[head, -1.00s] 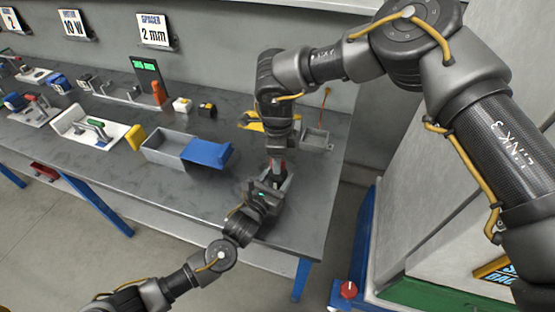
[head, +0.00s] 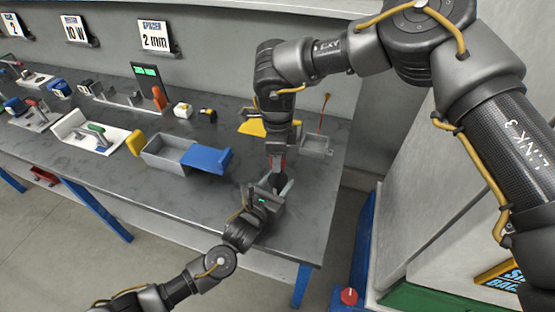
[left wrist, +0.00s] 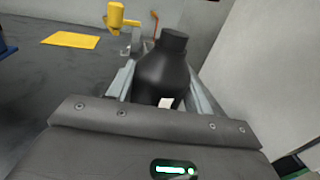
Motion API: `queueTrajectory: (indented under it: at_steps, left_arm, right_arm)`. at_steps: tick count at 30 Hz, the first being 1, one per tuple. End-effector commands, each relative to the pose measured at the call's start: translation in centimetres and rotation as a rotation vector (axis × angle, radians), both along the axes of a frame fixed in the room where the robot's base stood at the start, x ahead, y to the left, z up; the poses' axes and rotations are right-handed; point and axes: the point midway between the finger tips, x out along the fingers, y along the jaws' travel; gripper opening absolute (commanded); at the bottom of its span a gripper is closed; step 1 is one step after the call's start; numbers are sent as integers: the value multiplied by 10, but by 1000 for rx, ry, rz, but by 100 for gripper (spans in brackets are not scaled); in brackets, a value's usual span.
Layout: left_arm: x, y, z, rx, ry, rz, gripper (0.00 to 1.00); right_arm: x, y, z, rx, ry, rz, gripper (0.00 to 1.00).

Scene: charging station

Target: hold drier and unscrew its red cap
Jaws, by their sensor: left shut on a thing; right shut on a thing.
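The drier (left wrist: 165,75) is a black bottle-like body with a narrower neck, standing between my left gripper's fingers in the left wrist view. In the head view the drier (head: 280,181) shows as a dark shape at the bench's right part. My left gripper (head: 268,190) is shut on it from the front. The drier's neck shows black, with no red on it. My right gripper (head: 277,152) points down above the drier and is shut on the red cap (head: 282,161), of which only a little red shows. The cap sits above the neck, apparently apart from it.
A grey bin (head: 165,152) with a blue part (head: 207,158) lies left of the grippers. A yellow piece (head: 252,127) and a small grey tray (head: 316,146) are behind. The bench front (head: 190,205) is clear. A pale cabinet (head: 425,180) stands right.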

Motion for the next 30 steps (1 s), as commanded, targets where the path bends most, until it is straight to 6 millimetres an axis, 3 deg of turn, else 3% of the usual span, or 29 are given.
queueTrajectory:
  at_steps: [6, 12, 13, 15, 18, 30]
  left_arm:
    - [-1, 0, -4, 4, 8, -1, 0]
    - [-1, 0, -4, 4, 8, -1, 0]
    - [-1, 0, -4, 4, 8, -1, 55]
    - [-1, 0, -4, 4, 7, 0, 64]
    - [-1, 0, -2, 2, 4, 0, 76]
    - [-10, 5, -3, 1, 3, -1, 76]
  right_arm:
    - [0, 0, 24, 0, -1, 1, 9]
    - [0, 0, 24, 0, -1, 0, 9]
    - [0, 0, 24, 0, -1, 0, 9]
    - [0, 0, 24, 0, -1, 0, 9]
    - [0, 0, 24, 0, -1, 0, 9]
    - [0, 0, 22, 0, -1, 0, 9]
